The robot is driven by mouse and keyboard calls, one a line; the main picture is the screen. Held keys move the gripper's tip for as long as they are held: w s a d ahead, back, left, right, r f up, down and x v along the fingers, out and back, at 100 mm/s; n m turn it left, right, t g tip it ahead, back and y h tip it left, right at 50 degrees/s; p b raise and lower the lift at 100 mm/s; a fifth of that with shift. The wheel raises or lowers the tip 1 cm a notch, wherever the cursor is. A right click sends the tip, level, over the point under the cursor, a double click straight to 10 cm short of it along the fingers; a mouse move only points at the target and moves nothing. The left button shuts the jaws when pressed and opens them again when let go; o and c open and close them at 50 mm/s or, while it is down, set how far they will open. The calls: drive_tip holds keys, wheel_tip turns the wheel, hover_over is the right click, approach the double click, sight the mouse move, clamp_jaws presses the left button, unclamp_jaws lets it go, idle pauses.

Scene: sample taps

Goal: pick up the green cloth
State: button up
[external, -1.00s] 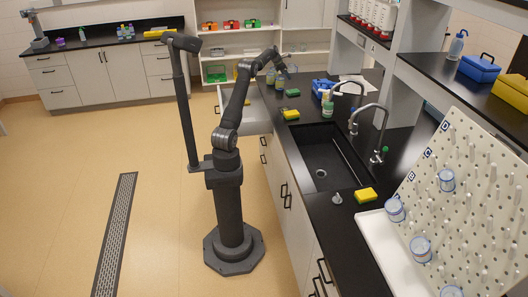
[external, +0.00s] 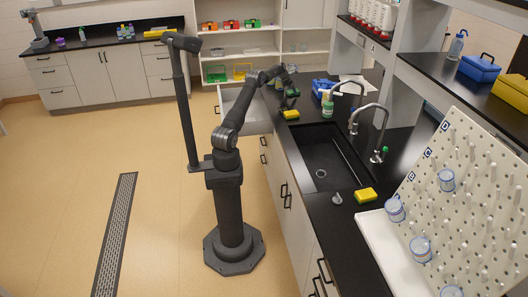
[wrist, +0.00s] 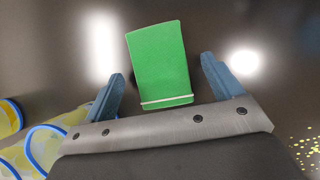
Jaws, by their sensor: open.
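The green cloth (wrist: 156,45) is a flat, roughly rectangular piece with a pale band near its lower edge, lying on the black counter in the wrist view. My gripper (wrist: 163,67) is open, its two blue-grey fingers on either side of the cloth's lower part, with gaps between them and the cloth. Nothing is held. I cannot tell how high the fingertips are above the counter. In the external view my gripper (external: 289,100) is low over the far part of the counter and hides most or all of the cloth.
A yellow sponge (external: 290,114) lies just nearer than my gripper. The sink (external: 325,155) is nearer. Clear containers with blue rims (wrist: 40,148) show at lower left in the wrist view.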

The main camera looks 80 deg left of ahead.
drive_tip(key=shift+w+f, duration=0.35)
drive_tip(key=shift+f, duration=0.15)
drive_tip(key=shift+f, duration=0.25)
drive_tip(key=c, duration=1.1)
